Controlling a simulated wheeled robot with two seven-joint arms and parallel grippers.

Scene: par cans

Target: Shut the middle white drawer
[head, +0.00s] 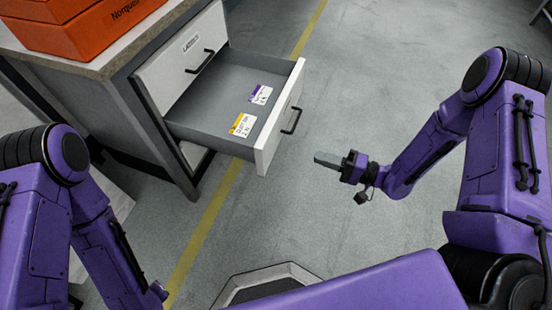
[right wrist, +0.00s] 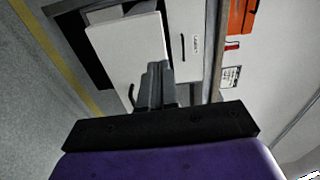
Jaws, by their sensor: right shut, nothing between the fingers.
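The middle white drawer (head: 281,119) stands pulled out of the grey cabinet, with a black bar handle (head: 292,121) on its white front. Its grey tray (head: 200,117) shows two small labelled cards lying inside. My right gripper (head: 318,158) is shut and empty, to the right of the drawer front and apart from it. In the right wrist view the shut fingers (right wrist: 157,82) point toward the white drawer front (right wrist: 127,52), covering part of it. My left arm comes in at the left of the head view; its gripper is not in view.
The top drawer (head: 183,56), labelled and with a black handle, is shut above. Orange cases (head: 75,30) sit on the cabinet's worktop (head: 122,50). A yellow line (head: 212,210) runs along the grey floor. The floor right of the drawer is clear.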

